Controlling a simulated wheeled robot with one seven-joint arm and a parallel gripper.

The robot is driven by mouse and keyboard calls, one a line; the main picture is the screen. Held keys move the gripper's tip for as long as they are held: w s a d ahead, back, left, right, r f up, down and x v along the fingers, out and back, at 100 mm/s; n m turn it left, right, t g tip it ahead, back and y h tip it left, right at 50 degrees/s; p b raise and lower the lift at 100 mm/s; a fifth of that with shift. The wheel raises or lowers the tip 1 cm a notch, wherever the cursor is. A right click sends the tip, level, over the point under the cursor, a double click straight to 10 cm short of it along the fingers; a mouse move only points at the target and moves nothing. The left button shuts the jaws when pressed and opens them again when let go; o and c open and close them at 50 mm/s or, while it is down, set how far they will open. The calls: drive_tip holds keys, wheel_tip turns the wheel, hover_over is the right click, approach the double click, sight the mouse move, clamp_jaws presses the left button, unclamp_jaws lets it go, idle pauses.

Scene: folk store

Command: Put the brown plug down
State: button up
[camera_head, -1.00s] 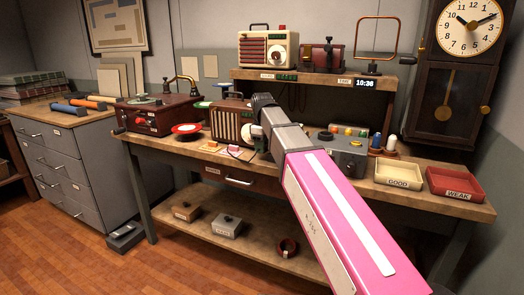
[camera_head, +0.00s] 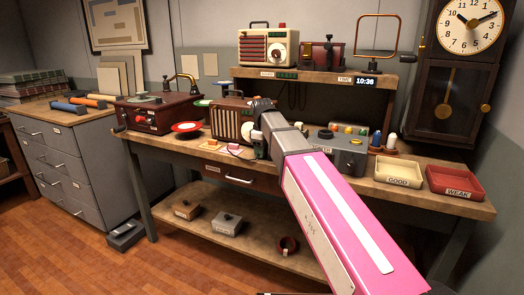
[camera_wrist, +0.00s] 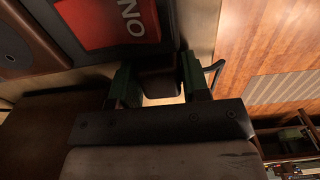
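In the wrist view my gripper (camera_wrist: 160,92) shows two green fingers with a dark brown block between them, which looks like the brown plug (camera_wrist: 158,84). Both fingers appear to touch its sides. A dark loop, perhaps its cord, shows just right of the right finger. In the head view my pink arm reaches over the workbench (camera_head: 330,166). My gripper and the plug are mostly hidden there behind my wrist, just right of the brown radio (camera_head: 229,122). The gap between the plug and the surface below cannot be judged.
A red panel (camera_wrist: 115,20) with lettering is close by in the wrist view. A grey box (camera_head: 345,152), a cream GOOD tray (camera_head: 398,183) and a red WEAK tray (camera_head: 457,194) stand right of my wrist.

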drive_tip(key=shift+o, duration=1.1)
wheel_tip(320, 180, up, 13)
drive_tip(key=shift+r, duration=0.1)
